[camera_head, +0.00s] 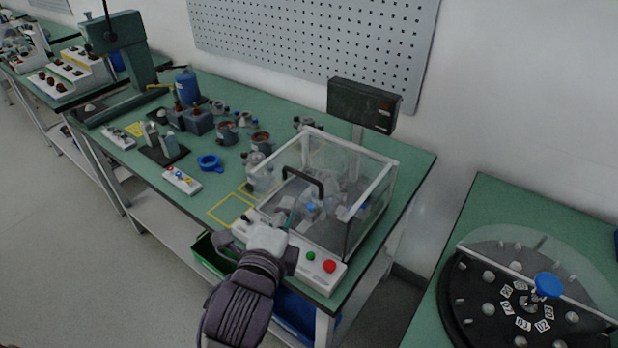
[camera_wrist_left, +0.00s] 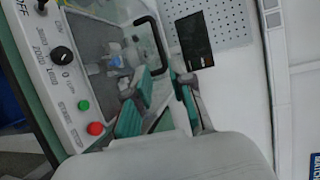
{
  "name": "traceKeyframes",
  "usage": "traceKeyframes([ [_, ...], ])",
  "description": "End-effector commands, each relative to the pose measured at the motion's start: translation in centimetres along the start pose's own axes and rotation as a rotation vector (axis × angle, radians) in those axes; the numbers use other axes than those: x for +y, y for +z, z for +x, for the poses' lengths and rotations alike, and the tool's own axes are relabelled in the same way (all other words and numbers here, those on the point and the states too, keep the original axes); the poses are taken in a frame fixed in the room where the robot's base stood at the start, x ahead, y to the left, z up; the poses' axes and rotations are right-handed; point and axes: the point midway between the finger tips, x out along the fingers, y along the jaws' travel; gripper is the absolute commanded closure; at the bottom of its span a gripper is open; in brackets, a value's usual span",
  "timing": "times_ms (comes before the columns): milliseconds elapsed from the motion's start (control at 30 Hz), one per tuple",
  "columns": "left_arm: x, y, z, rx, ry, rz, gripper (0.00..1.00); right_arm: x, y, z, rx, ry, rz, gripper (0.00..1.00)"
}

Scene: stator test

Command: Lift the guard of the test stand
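The test stand (camera_head: 330,272) is a white control box with a green and a red button on its front panel. The guard (camera_head: 365,168), a clear box with pale edges, sits lowered over the stand. Its black handle (camera_head: 303,178) is on the front side; it also shows in the left wrist view (camera_wrist_left: 152,42). My left gripper (camera_head: 288,218) is in front of the guard, below the handle. In the left wrist view its two green-padded fingers (camera_wrist_left: 160,82) are apart and empty, with the handle beyond their tips. My right gripper is not in view.
A dark display (camera_head: 362,104) stands on a post behind the guard. Motor parts, a blue ring (camera_head: 209,162) and a small button box (camera_head: 182,181) lie on the green table to the left. A round black turntable (camera_head: 490,300) is on the right table.

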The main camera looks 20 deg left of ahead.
Motion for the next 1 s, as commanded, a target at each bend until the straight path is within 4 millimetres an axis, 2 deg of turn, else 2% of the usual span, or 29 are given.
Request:
traceKeyframes([
  [167, -0.2, 0.0, 2.5, -0.001, 0.000, 0.000, 0.78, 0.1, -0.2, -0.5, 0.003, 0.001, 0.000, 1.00],
  [400, -0.1, 0.0, 7.7, 0.000, 0.002, -0.001, 0.78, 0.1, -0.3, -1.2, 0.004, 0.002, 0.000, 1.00],
  [600, 0.0, 0.0, 11.3, 0.001, 0.003, -0.003, 0.78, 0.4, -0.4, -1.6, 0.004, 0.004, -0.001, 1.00],
  [800, 0.1, 0.0, 13.2, 0.001, 0.002, -0.002, 0.78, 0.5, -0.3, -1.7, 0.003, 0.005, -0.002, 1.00],
  [1000, 0.2, 0.0, 13.5, 0.001, 0.003, -0.002, 0.78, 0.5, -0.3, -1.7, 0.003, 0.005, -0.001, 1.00],
])
